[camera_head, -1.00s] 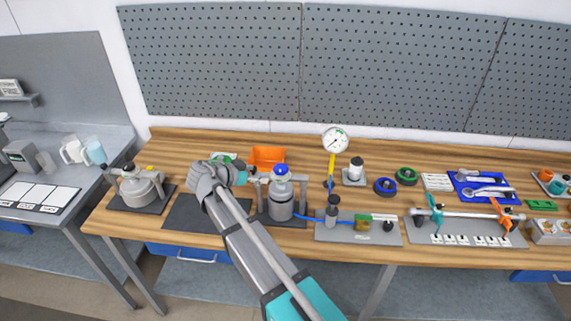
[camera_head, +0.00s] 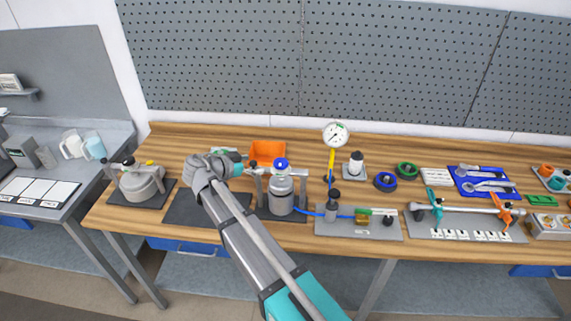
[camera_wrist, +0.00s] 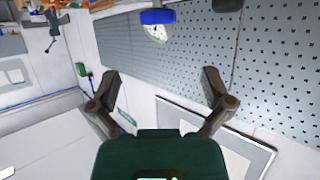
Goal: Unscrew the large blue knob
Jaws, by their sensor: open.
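A blue knob (camera_head: 281,163) sits on top of an upright grey canister (camera_head: 282,196) near the middle of the bench. A blue ring-shaped part (camera_head: 385,181) lies farther right, next to a green ring. My gripper (camera_head: 232,164) is to the left of the canister, above the bench and apart from the blue knob. In the wrist view my gripper (camera_wrist: 161,76) is open, its two fingers spread with nothing between them. A blue-banded object with a pale underside (camera_wrist: 157,20) shows beyond the fingers at the top; I cannot tell which thing it is.
An orange bin (camera_head: 267,150) is behind. A lidded pot (camera_head: 138,184) stands at left. The pegboard (camera_head: 220,60) backs the bench.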

